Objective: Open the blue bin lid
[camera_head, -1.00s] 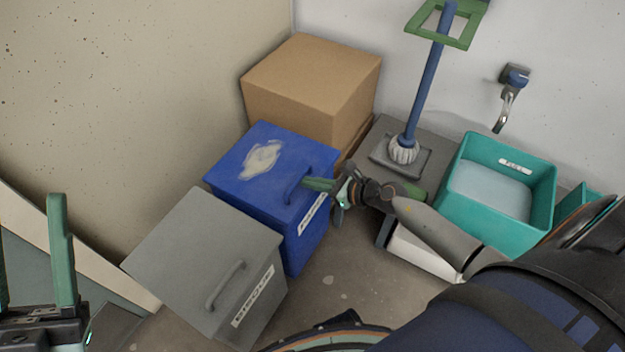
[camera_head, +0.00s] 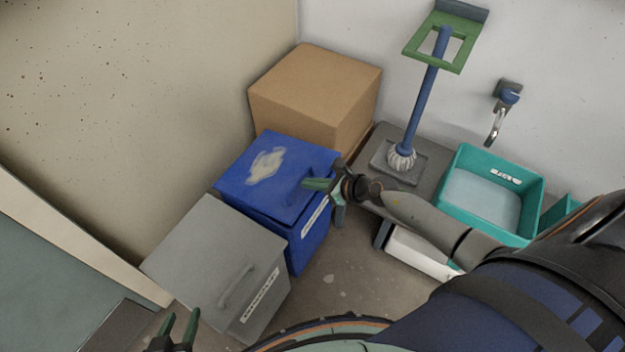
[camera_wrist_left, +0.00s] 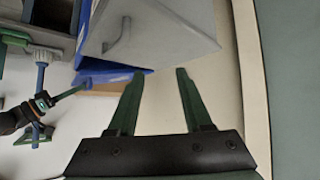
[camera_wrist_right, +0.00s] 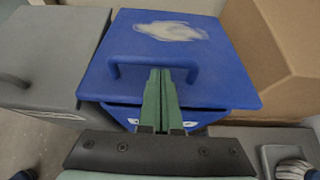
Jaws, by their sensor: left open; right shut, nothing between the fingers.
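The blue bin (camera_head: 300,238) stands between the grey bin and the cardboard box. Its blue lid (camera_head: 240,180) has a pale worn patch and a bar handle (camera_wrist_right: 150,62). A dark gap shows under the lid's front edge in the right wrist view, so the lid looks slightly raised. My right gripper (camera_head: 316,184) is shut and empty, with its green fingertips (camera_wrist_right: 164,72) at the handle bar. I cannot tell how far they reach under it. My left gripper (camera_head: 180,318) is open and empty near the grey bin's front; its fingers also show in the left wrist view (camera_wrist_left: 157,76).
The grey lidded bin (camera_head: 205,245) stands beside the blue bin, nearer to me. A cardboard box (camera_head: 310,90) is behind. To the right are a low grey table (camera_head: 375,145) with a blue-handled tool (camera_head: 424,105) and a teal tub (camera_head: 530,195). Floor is clear in front.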

